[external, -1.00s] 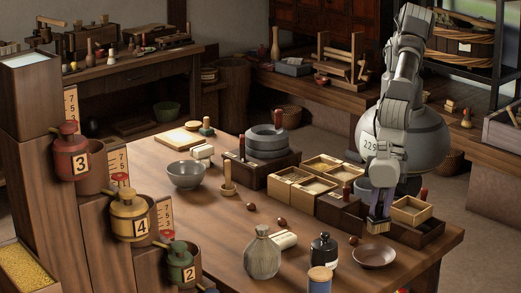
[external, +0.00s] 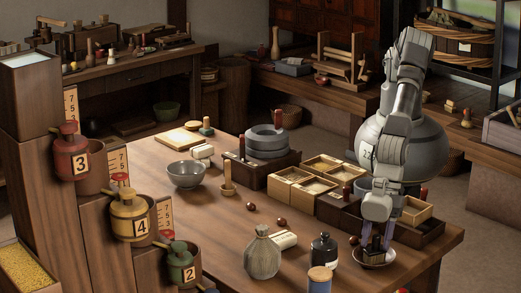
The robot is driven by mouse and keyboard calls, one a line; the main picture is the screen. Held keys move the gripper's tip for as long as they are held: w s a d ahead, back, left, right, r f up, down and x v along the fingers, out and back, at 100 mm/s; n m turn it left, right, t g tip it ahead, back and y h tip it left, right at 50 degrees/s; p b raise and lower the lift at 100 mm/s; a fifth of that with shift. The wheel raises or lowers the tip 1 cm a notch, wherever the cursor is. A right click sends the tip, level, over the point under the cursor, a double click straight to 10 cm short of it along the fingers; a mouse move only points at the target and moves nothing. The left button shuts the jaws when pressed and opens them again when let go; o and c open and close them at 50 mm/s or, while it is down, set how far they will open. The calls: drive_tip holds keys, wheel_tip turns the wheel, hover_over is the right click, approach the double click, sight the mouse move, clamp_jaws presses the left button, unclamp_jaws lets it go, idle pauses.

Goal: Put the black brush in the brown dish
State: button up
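The brown dish (external: 389,262) is shallow and stands near the front right corner of the big table. My gripper (external: 377,243) points down directly over the dish, with its fingertips at or just above the rim. The black brush (external: 375,243) shows as a small dark shape low between the fingers, over the inside of the dish. The fingers hide much of it. I cannot tell whether it rests on the dish or whether the fingers still press on it.
A dark bottle (external: 324,251), a cork-topped jar (external: 320,279) and a grey flask (external: 262,253) stand left of the dish. A dark tray (external: 425,229) with a wooden box (external: 414,210) lies behind it. The table's right edge is close.

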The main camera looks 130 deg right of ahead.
drive_tip(key=shift+r, duration=0.3)
drive_tip(key=p+v, duration=0.4)
drive_tip(key=v, duration=0.7)
drive_tip(key=shift+s+r, duration=0.3)
drive_tip(key=shift+r, duration=0.05)
